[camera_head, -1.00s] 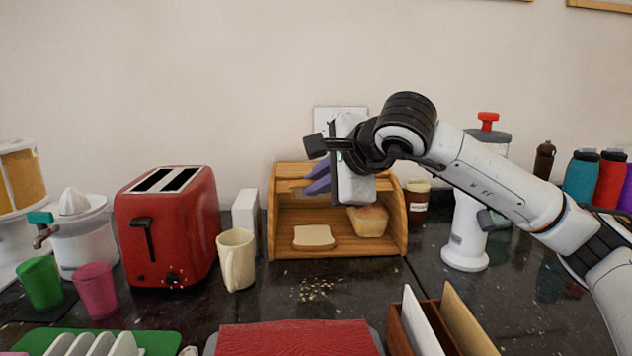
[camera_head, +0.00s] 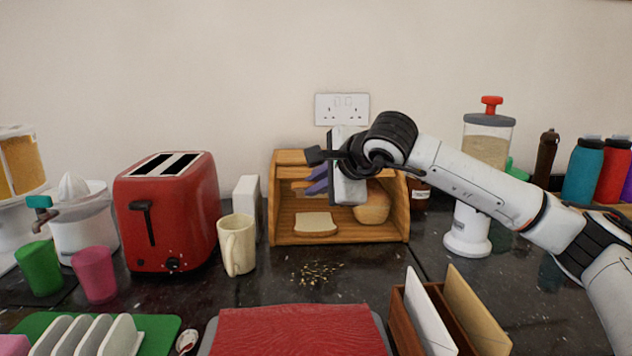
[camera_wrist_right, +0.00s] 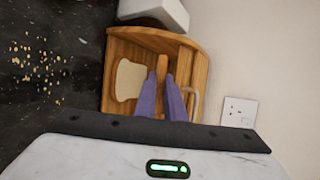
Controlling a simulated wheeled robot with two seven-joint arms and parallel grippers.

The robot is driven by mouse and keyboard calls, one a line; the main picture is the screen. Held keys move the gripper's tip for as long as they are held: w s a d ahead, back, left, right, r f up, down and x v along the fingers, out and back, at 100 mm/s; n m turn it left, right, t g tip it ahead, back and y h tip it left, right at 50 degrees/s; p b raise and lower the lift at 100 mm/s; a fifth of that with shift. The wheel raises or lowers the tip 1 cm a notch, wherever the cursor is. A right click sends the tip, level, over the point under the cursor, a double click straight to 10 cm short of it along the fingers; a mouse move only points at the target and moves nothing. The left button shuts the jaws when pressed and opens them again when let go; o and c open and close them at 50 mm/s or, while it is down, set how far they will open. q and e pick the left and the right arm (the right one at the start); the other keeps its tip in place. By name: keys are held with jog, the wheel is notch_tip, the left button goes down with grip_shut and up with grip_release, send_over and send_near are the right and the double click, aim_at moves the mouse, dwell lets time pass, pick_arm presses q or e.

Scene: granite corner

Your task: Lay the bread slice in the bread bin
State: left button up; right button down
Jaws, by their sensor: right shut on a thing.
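The bread slice (camera_head: 315,224) lies flat on the floor of the wooden bread bin (camera_head: 284,233), toward its left side; the wrist view shows the slice (camera_wrist_right: 129,80) too. The bin's front is partly open. My right gripper (camera_head: 314,184) is in front of the upper opening, its purple fingers shut on a wooden bar (camera_head: 299,186) that looks like the lid's handle; the bar also shows between the fingertips in the wrist view (camera_wrist_right: 162,66). A loaf (camera_head: 373,207) sits at the right in the bin, partly hidden by my gripper. My left gripper is not in view.
A red toaster (camera_head: 167,215) and a cream mug (camera_head: 237,246) stand left of the bin. Crumbs (camera_head: 316,272) lie in front of it. A red board (camera_head: 298,332) and an upright wooden rack (camera_head: 412,314) are nearer. A white dispenser (camera_head: 468,228) stands to the right.

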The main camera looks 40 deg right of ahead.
jog(key=shift+w+d+f+b, duration=0.35)
jog(key=shift+w+d+f, duration=0.05)
jog(key=shift+w+f, duration=0.3)
jog(key=shift+w+d+f+b, duration=0.35)
jog(key=shift+w+f, duration=0.2)
jog(key=shift+f, duration=0.15)
jog(key=shift+w+d+f+b, duration=0.3)
jog(key=shift+w+d+f, duration=0.1)
jog(key=shift+w+f, duration=0.3)
jog(key=c, duration=1.8)
grip_release()
jog(key=shift+o, duration=0.2)
jog(key=s+a+r, duration=0.3)
jog(key=s+r, duration=0.2)
jog(key=s, duration=0.1)
jog(key=shift+s+a+p, duration=0.15)
jog(key=shift+a+p, duration=0.25)
jog(key=shift+r, duration=0.1)
